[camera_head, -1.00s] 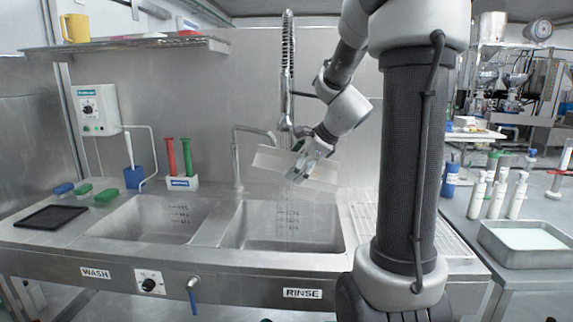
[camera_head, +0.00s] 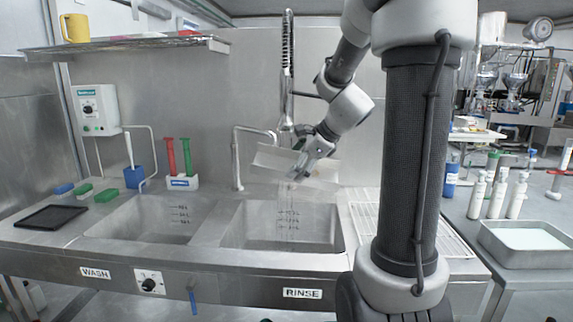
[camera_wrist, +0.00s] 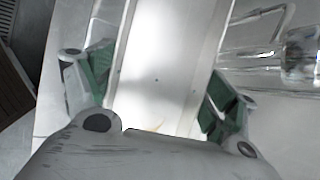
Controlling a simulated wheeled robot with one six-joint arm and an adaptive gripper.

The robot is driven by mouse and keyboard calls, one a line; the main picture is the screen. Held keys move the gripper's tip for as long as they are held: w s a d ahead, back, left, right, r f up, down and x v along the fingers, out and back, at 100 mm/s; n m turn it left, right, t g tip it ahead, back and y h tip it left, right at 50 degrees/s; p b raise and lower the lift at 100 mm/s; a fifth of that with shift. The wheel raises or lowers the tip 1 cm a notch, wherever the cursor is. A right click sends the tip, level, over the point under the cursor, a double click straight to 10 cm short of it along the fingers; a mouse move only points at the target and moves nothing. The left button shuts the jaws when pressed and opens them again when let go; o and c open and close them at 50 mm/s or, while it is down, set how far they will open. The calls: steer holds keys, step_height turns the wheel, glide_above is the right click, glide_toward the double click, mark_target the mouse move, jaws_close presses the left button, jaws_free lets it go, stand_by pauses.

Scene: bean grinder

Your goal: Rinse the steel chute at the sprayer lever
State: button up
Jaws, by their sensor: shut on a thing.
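The steel chute (camera_head: 271,157) is held tilted above the rinse basin, below the hanging sprayer. My gripper (camera_head: 300,167) is shut on the chute in the head view. In the wrist view the chute (camera_wrist: 168,70) runs up between the green-padded fingers of my gripper (camera_wrist: 158,100). The sprayer (camera_head: 287,112) hangs from a coiled hose just above the chute. Thin streaks of water fall under the chute into the rinse basin (camera_head: 250,225). The sprayer lever is too small to make out.
A curved faucet (camera_head: 237,160) stands left of the chute. The wash basin (camera_head: 130,222) is further left. A ribbed drainboard (camera_head: 405,222) lies to the right, partly behind my arm. A shelf (camera_head: 125,43) runs along the upper left wall.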

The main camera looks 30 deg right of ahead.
steer(key=shift+s+a+r, duration=0.2)
steer(key=shift+s+r, duration=0.7)
steer(key=shift+s, duration=0.2)
steer(key=shift+s+a+r, duration=0.15)
steer(key=shift+s+r, duration=0.7)
steer(key=shift+s, duration=0.2)
